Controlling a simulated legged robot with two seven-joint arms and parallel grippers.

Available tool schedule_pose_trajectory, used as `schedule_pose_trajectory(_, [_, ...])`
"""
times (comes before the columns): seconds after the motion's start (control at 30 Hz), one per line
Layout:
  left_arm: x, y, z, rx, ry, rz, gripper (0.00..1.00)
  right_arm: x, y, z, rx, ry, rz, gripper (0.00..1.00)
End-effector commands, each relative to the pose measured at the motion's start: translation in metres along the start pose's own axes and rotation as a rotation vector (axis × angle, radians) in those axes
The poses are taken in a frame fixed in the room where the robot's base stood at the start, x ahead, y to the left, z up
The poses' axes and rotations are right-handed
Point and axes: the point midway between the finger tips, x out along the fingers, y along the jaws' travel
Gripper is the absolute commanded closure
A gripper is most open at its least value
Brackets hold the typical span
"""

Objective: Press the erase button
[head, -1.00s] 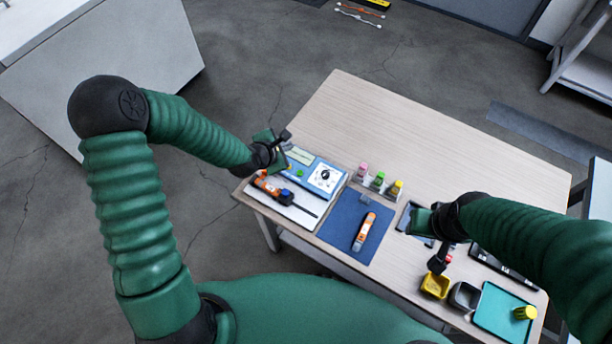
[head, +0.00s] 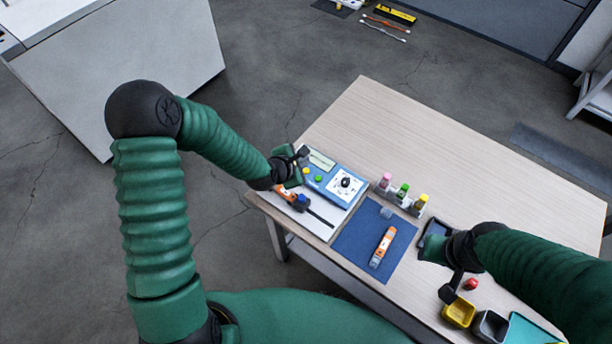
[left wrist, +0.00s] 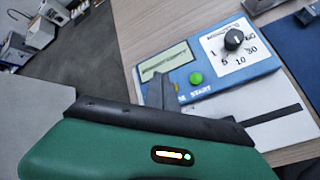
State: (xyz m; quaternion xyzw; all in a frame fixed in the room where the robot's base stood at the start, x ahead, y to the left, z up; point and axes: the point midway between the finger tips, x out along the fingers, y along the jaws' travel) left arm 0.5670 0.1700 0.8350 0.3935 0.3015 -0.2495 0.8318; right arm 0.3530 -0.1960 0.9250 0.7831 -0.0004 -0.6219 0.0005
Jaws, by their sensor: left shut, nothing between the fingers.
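The blue control box (head: 334,178) lies on the table with a display (head: 320,160), a dial (head: 346,183), a green button (head: 318,178) and a small yellow button (head: 306,170). In the left wrist view the green button (left wrist: 196,79) is marked START. The label left of it is partly hidden by a grey finger, ending in "SE", with a bit of yellow showing there. My left gripper (head: 297,166) is shut and empty at the box's left end; its finger (left wrist: 160,90) overlaps the panel below the display. Contact cannot be told. My right gripper (head: 447,272) is low over the table's right side.
An orange tool (head: 288,192) lies on a white board, partly under my left gripper. A blue mat (head: 358,246) holds an orange device (head: 383,246). Small bottles (head: 403,193) stand behind it. A yellow bin (head: 459,312) is at the front right. The table's back is clear.

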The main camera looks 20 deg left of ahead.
Motion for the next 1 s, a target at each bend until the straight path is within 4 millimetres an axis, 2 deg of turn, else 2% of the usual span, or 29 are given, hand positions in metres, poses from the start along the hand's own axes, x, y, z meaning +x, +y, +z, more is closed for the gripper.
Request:
schedule_pose_trajectory(0.03, [0.0070, -0.0052, -0.0045, -0.001, 0.000, 0.000, 1.00, 0.0078, -0.0001, 0.0017, 0.000, 0.000, 0.000, 0.64])
schedule_pose_trajectory(0.13, [0.0112, -0.0084, -0.0072, 0.001, 0.000, 0.001, 1.00, 0.0113, -0.0001, 0.0025, 0.000, 0.001, 0.000, 0.64])
schedule_pose_trajectory(1.0, [0.0114, -0.0086, -0.0072, 0.002, 0.000, 0.001, 1.00, 0.0105, 0.0000, 0.0022, 0.000, 0.001, 0.000, 0.64])
